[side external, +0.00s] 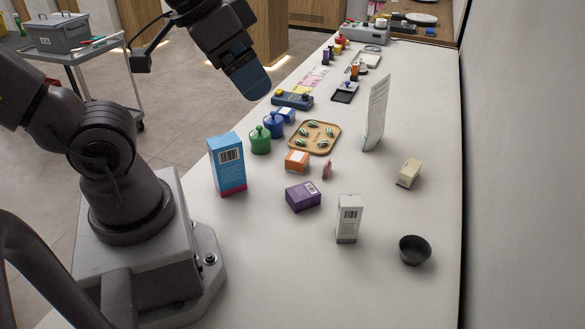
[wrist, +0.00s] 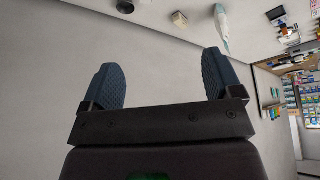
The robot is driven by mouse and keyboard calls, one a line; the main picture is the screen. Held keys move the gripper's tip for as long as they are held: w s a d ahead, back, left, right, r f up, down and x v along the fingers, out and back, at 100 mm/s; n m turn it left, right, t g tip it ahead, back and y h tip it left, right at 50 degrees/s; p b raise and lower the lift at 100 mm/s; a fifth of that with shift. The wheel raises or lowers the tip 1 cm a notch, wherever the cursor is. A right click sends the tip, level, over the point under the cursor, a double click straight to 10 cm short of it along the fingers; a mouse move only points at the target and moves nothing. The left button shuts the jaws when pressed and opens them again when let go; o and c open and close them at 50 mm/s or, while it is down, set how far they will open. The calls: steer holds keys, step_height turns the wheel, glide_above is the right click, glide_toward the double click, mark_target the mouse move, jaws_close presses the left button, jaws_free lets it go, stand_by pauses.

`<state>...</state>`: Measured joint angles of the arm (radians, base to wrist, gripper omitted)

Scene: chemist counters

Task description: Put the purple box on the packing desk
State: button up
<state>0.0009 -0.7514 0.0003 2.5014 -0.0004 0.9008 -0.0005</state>
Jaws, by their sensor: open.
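The purple box (side external: 303,196) lies on the white counter (side external: 290,262) in the side view, in front of the orange box and left of the white box. My gripper (side external: 252,88) is high above the counter's left edge, behind and left of the purple box and well apart from it. In the wrist view my gripper (wrist: 165,80) has its two blue fingers spread wide with nothing between them. The purple box does not show in the wrist view. I cannot tell which surface is the packing desk.
A tall blue box (side external: 227,165), an orange box (side external: 297,161), a white box (side external: 348,219) and a dark bowl (side external: 415,250) stand around the purple box. Green (side external: 260,140) and blue (side external: 273,125) jars, a wooden tray (side external: 315,124) and an upright sign (side external: 377,112) stand farther back.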

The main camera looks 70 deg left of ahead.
steer(key=shift+f, duration=0.1)
steer(key=n+g, duration=0.1)
steer(key=g, duration=0.9)
glide_above(303, 191)
steer(key=w, duration=0.3)
steer(key=f, duration=2.8)
steer(key=shift+s+f, duration=0.25)
steer(key=shift+f, duration=0.1)
steer(key=shift+x, duration=3.15)
steer(key=shift+s, duration=0.1)
steer(key=shift+r, duration=0.1)
steer(key=shift+c, duration=0.2)
